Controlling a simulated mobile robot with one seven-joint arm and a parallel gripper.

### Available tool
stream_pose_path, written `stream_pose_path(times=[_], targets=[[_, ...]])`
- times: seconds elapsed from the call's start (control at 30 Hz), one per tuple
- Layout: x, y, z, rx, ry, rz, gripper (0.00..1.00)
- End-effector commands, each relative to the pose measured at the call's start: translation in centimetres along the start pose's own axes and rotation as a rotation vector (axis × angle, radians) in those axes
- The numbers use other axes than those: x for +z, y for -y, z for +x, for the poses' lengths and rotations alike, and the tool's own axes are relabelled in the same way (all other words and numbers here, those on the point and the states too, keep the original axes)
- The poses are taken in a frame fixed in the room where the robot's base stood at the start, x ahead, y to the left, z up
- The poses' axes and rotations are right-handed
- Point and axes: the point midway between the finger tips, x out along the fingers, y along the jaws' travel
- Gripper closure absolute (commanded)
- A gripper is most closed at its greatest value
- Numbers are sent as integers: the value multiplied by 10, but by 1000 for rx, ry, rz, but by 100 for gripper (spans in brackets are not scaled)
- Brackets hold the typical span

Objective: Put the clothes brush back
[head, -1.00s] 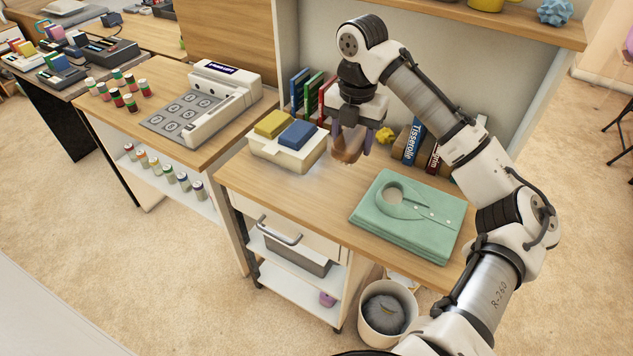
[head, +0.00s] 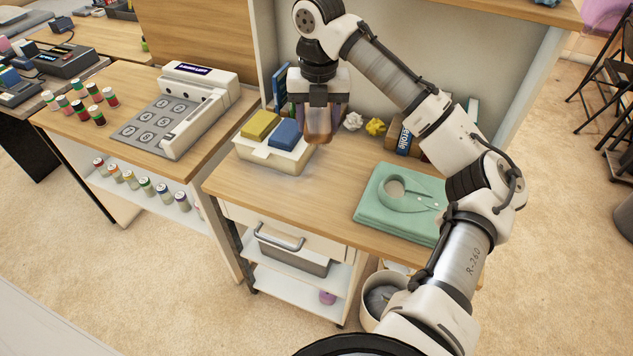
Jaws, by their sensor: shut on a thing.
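The clothes brush (head: 319,127), brown and wooden, is in my gripper (head: 321,108). My gripper is shut on it and points down over the back of the wooden desk. The brush appears just right of the cream box (head: 275,158) that holds a yellow block and a blue block; I cannot tell whether it touches the desk. The fingers and the glare on the brush hide part of its shape.
Crumpled white paper (head: 352,121), crumpled yellow paper (head: 376,127) and books (head: 405,141) are at the back. The desk's middle (head: 315,205) is clear. A bin (head: 381,297) stands below.

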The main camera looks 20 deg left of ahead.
Motion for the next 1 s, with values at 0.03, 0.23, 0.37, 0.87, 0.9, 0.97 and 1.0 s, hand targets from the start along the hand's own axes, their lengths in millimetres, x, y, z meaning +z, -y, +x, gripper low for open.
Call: stream_pose_path(times=[0.03,0.23,0.37,0.87,0.9,0.97,1.0], targets=[[-1,0,14,4,-6,-1,68],[-1,0,66,4,-5,2,68],[-1,1,99,1,-3,3,68],[-1,0,160,0,-3,3,68],[-1,0,166,1,-3,3,68],[0,0,175,0,-2,3,68],[0,0,179,0,-1,4,68]])
